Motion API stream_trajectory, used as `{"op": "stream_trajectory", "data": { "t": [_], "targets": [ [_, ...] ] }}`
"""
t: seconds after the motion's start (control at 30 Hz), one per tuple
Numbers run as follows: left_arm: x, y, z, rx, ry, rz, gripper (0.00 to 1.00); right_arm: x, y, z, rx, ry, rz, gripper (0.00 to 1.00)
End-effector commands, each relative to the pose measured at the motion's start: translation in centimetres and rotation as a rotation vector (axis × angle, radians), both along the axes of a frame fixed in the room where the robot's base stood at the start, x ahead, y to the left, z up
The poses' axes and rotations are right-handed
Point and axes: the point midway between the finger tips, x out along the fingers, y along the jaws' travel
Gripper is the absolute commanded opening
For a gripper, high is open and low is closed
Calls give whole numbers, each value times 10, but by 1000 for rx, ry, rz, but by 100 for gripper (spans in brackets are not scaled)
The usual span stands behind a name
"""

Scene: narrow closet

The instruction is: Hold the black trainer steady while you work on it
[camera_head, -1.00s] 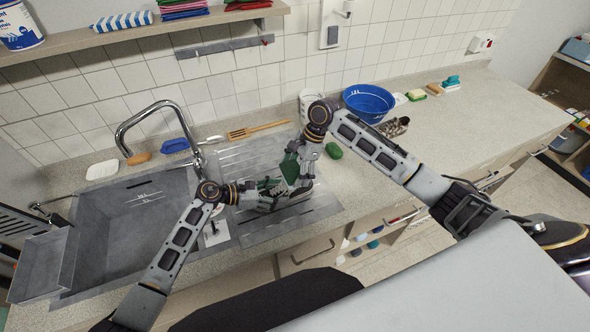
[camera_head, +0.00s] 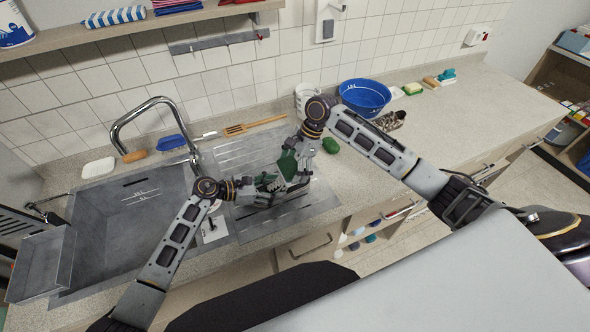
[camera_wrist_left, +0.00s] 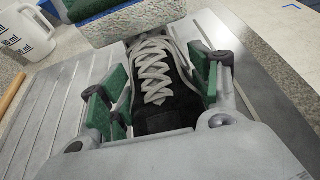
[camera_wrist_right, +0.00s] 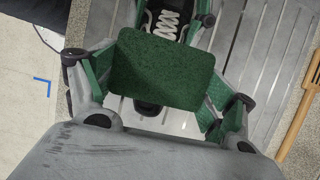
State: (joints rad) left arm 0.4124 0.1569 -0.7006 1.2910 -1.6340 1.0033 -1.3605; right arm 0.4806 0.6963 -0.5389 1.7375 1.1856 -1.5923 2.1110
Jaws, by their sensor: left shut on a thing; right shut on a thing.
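The black trainer (camera_head: 268,184) with grey-white laces lies on the metal drainer (camera_head: 305,207). My left gripper (camera_head: 252,190) is shut on it; in the left wrist view the green finger pads sit on both sides of the trainer (camera_wrist_left: 155,85). My right gripper (camera_head: 292,168) is shut on a block with a green face and a speckled white layer (camera_wrist_left: 140,22). In the right wrist view the block (camera_wrist_right: 160,70) hides much of the trainer (camera_wrist_right: 148,107).
The sink (camera_head: 130,225) is left of the drainer. Behind the drainer are a wooden utensil (camera_head: 252,125), a blue brush (camera_head: 172,142) and a white jug (camera_head: 306,96). A green oval item (camera_head: 331,145), a blue bowl (camera_head: 364,96) and a patterned shoe (camera_head: 390,120) are right.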

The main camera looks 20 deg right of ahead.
Motion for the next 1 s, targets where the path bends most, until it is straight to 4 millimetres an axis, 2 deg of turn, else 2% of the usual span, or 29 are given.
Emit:
{"op": "stream_trajectory", "data": {
  "t": [0.3,1.0],
  "targets": [
    [0,1,-1,3,-2,0,33,17,1,2,-1,-3,0,59],
    [1,1,-2,3,-2,1,33,-20,-1,0,-2,0,1,59]
  ]
}}
